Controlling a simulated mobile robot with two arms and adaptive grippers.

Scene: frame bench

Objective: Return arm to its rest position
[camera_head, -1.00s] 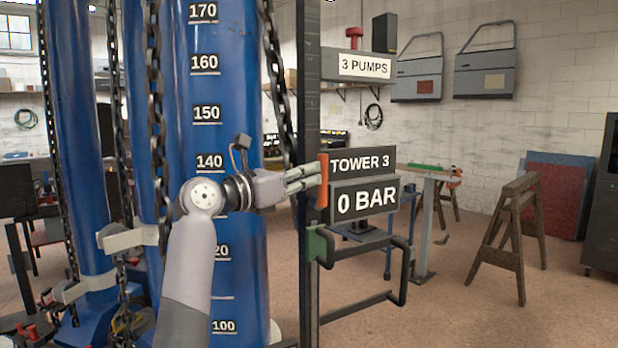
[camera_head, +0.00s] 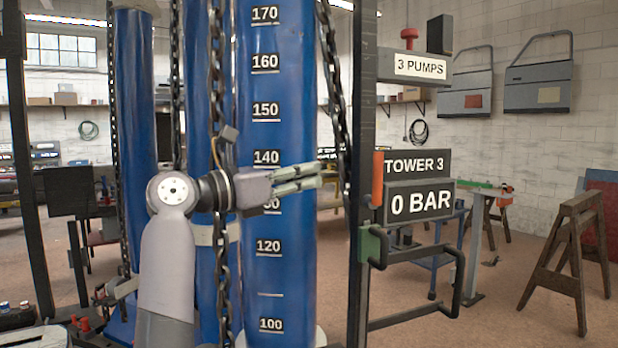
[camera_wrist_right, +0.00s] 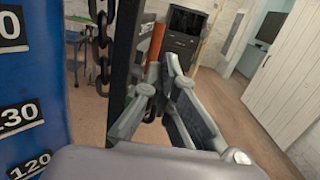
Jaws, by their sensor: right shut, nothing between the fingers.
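My right arm (camera_head: 168,260) comes up from the bottom left of the head view, bent at a round joint. My right gripper (camera_head: 318,176) points right, in front of the blue tower (camera_head: 275,215) marked with numbers. Its fingers are shut and empty, and they also show in the wrist view (camera_wrist_right: 172,68). An orange handle (camera_head: 378,178) stands upright on the dark post to the right of the fingertips, with a gap between them in the head view. The handle also shows behind the fingers in the wrist view (camera_wrist_right: 156,42). My left gripper is not in view.
Dark chains (camera_head: 333,90) hang close to the gripper and tower. A dark post (camera_head: 364,270) carries signs reading "TOWER 3" (camera_head: 417,163) and "0 BAR" (camera_head: 419,204), with a black bar frame (camera_head: 460,285) below. A wooden trestle (camera_head: 560,255) stands right on open floor.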

